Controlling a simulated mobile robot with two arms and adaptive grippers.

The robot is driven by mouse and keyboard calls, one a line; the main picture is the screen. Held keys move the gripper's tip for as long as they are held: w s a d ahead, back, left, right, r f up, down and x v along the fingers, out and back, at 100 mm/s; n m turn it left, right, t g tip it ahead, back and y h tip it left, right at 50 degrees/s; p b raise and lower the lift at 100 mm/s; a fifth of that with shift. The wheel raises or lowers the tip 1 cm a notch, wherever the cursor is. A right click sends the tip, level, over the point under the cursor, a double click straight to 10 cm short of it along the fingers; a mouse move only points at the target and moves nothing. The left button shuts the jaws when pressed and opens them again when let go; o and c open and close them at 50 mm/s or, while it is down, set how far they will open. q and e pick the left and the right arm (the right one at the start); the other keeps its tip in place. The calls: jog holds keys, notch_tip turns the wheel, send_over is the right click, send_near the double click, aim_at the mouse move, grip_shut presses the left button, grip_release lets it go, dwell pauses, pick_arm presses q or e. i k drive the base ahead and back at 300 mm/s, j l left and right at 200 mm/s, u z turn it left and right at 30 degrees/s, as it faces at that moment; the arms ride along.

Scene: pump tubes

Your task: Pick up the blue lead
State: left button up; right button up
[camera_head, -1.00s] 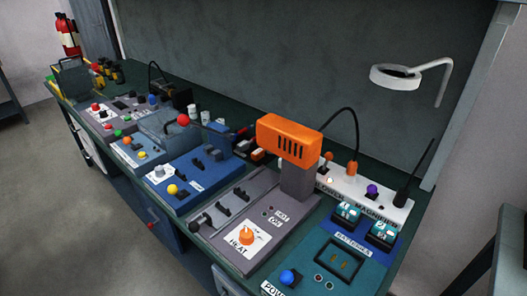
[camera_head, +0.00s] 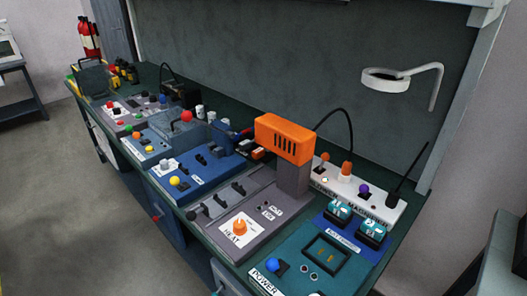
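I cannot make out a blue lead for certain. The blue things I see are a round blue knob (camera_head: 272,265) on the POWER panel at the front and a small blue tool-like object (camera_head: 226,131) behind the blue panel. Neither of my grippers is in the head view.
A long workbench (camera_head: 365,274) carries several control panels. Two teal batteries (camera_head: 356,223) sit in front of the strip. A ring lamp (camera_head: 386,80) hangs over the right end. A fire extinguisher (camera_head: 89,40) stands at the far left. Floor to the left is clear.

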aim_at(243, 133)
jog(key=i+j, duration=0.1)
jog(key=j, duration=0.35)
jog(key=i+j+z, duration=0.15)
jog(key=j, duration=0.8)
jog(key=i+j+z, duration=0.1)
jog(key=j, duration=0.35)
